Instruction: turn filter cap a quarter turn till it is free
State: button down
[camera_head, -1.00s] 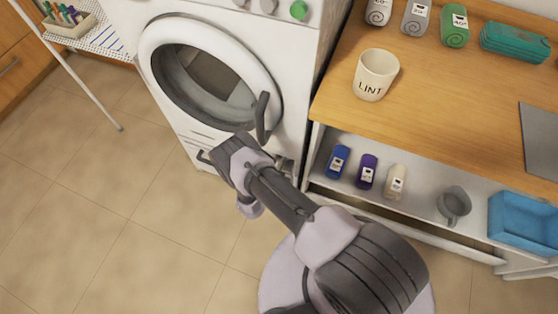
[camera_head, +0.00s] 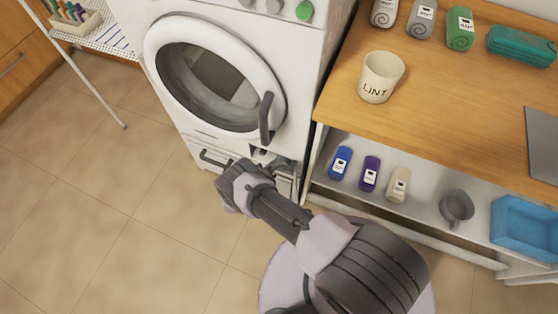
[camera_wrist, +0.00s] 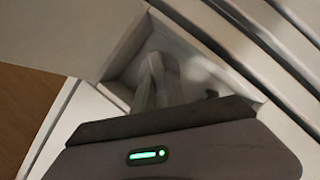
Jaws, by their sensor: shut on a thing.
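The filter cap (camera_wrist: 192,66) is a pale, blurred shape inside a square recess low on the front of the white washing machine (camera_head: 200,135). My gripper (camera_wrist: 156,74) reaches into this recess in the wrist view and is shut on the cap; its dark body covers the lower part of that view. Where the fingers end and the cap begins is hard to see, and so is how far the cap is turned. In the head view my wrist is in front of the machine's lower right corner and hides the cap.
The round door (camera_head: 215,85) is closed, its dark handle (camera_head: 266,117) just above my wrist. The cabinet (camera_head: 318,165) stands close on the right, with bottles and a blue tray (camera_head: 525,228) on its shelf. Open tiled floor (camera_head: 120,210) lies to the left.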

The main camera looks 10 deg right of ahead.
jog(key=shift+n, duration=0.4)
dwell(0.3)
jog(key=c, duration=1.4)
grip_release()
jog(key=shift+o, duration=0.2)
jog(key=p+v, duration=0.1)
jog(key=v, duration=1.6)
jog(key=shift+a+f, duration=0.25)
jog(key=shift+a, duration=0.1)
jog(key=shift+c, duration=0.5)
